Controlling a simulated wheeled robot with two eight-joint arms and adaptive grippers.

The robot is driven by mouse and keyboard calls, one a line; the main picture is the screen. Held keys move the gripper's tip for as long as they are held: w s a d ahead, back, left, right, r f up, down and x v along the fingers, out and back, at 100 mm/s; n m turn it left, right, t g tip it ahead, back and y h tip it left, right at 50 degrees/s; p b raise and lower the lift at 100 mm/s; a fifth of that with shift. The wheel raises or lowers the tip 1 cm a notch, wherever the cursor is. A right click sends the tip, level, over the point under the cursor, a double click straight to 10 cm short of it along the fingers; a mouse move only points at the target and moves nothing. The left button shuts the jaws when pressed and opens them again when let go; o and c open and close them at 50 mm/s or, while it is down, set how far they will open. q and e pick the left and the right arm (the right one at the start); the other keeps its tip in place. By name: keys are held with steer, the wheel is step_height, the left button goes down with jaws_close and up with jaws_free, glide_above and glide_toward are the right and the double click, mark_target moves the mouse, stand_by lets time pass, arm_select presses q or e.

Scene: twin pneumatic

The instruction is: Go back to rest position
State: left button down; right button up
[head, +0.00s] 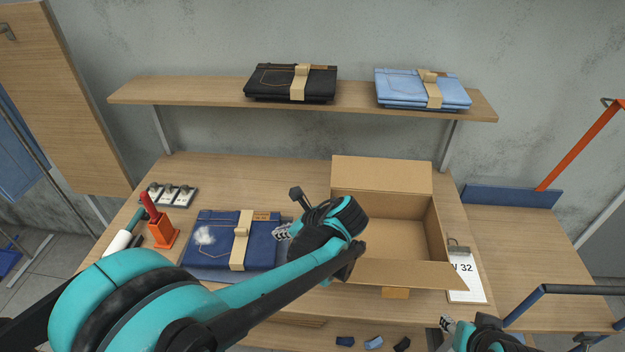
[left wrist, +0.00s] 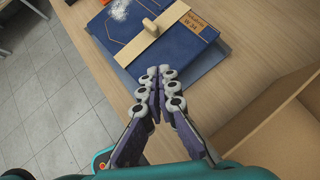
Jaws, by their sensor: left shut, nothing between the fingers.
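My left gripper (head: 281,232) is over the table, at the right edge of a folded dark blue pair of jeans (head: 206,255) with a tan band. In the left wrist view its fingers (left wrist: 158,72) are shut with nothing between them, beside the near edge of the jeans (left wrist: 118,42). I cannot tell whether they touch the jeans. A white patch lies on the jeans. My right gripper (head: 447,323) shows only in part at the bottom of the head view, and its opening cannot be made out.
An open, empty-looking cardboard box (head: 382,176) stands right of my left gripper. A clipboard (head: 466,280) lies beside it. An orange holder (head: 163,232) and a lint roller (head: 118,242) are at the left. Black jeans (head: 270,80) and light blue jeans (head: 400,87) lie on the shelf (head: 190,92).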

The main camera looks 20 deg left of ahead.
arm_select(q)
steer(key=s+d+r+n+t+h, duration=0.1)
steer(key=s+d+n+t+h, duration=0.3)
steer(key=n, duration=1.7)
steer(key=s+d+h, duration=0.4)
steer(key=s, duration=0.2)
steer(key=shift+s+t+h, duration=0.3)
steer(key=shift+s+t, duration=0.1)
